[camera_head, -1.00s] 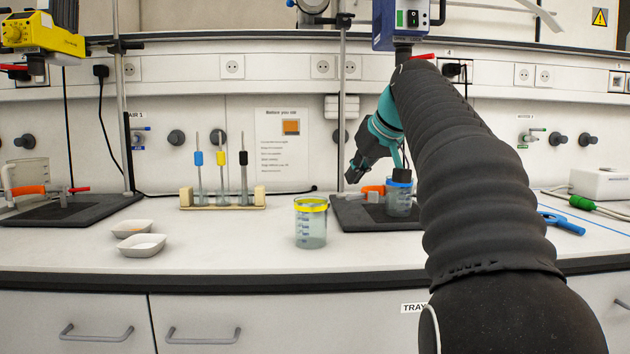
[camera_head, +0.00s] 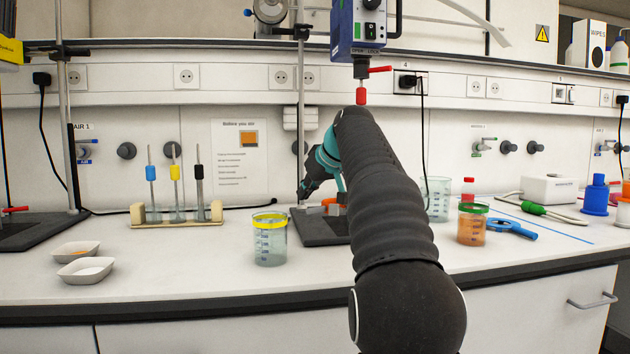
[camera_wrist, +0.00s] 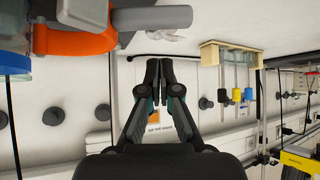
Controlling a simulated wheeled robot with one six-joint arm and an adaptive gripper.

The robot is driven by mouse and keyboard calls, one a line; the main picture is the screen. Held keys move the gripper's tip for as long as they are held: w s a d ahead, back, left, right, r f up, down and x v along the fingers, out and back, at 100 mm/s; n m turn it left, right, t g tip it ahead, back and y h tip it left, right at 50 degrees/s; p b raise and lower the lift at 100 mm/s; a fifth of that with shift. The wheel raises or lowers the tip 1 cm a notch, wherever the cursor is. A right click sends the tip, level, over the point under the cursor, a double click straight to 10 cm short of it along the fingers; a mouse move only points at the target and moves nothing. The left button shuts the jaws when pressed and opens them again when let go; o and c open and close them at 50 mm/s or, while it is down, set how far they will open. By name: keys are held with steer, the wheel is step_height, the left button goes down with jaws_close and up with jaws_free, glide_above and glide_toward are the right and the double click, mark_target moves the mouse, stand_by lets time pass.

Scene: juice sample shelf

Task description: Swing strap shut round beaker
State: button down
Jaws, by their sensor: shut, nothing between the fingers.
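My gripper (camera_head: 308,192) is shut and empty, above the left side of the dark stand base (camera_head: 312,233). The wrist view shows its fingertips (camera_wrist: 158,68) together in front of the wall. The orange strap (camera_head: 329,201) with a grey end piece (camera_head: 341,197) sits low over the base, just right of my gripper. In the wrist view the strap (camera_wrist: 82,42) and a grey bar (camera_wrist: 150,19) are at the upper left, apart from my fingers. The blue-rimmed beaker (camera_wrist: 14,62) is partly cut off there; my arm hides it in the head view. I cannot tell whether the strap is closed.
A tube rack (camera_head: 177,215) is to the left, with white dishes (camera_head: 85,270) nearer. Right of my arm stand a clear beaker (camera_head: 437,200) and an orange-filled beaker (camera_head: 472,225). A metal rod (camera_head: 300,120) rises behind my gripper.

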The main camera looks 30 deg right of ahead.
steer(key=shift+s+d+f+b, duration=0.1)
steer(key=shift+s+f+b, duration=0.2)
steer(key=shift+s, duration=0.25)
steer(key=shift+s+d+f+b, duration=0.1)
steer(key=shift+s+f+b, duration=0.15)
steer(key=shift+s, duration=0.3)
steer(key=shift+s+d+f, duration=0.1)
steer(key=shift+s+f, duration=0.2)
steer(key=shift+s, duration=0.35)
steer(key=shift+s, duration=0.15)
